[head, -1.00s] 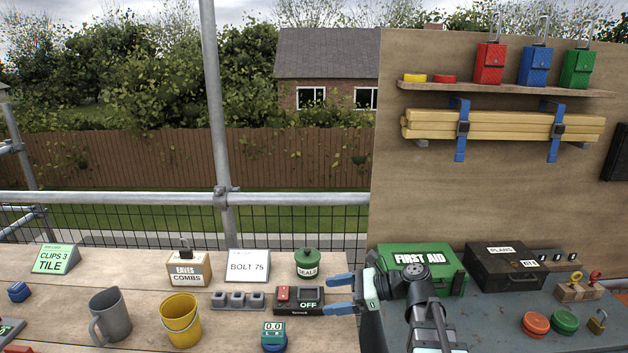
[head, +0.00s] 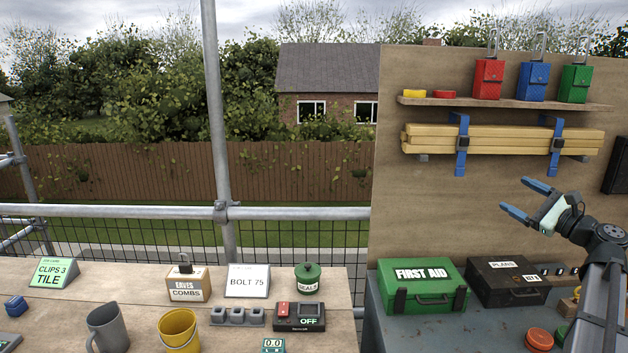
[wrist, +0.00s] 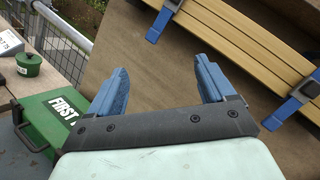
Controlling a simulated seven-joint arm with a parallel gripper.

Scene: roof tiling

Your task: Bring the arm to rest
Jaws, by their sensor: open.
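My gripper (head: 526,198) is raised at the right in the head view, in front of the plywood board and above the black plans box. Its two blue fingers point left and are spread apart with nothing between them. In the wrist view the open fingers (wrist: 160,88) face the bare board, with the strapped timber beyond them. My gripper touches nothing that I can see.
The green first aid box (head: 421,300) and black plans box (head: 507,291) stand on the grey bench below. Timber battens (head: 500,140) hang in blue straps on the board (head: 420,215). The wooden bench (head: 125,282) at left holds a yellow bucket (head: 179,333) and a grey mug (head: 106,331).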

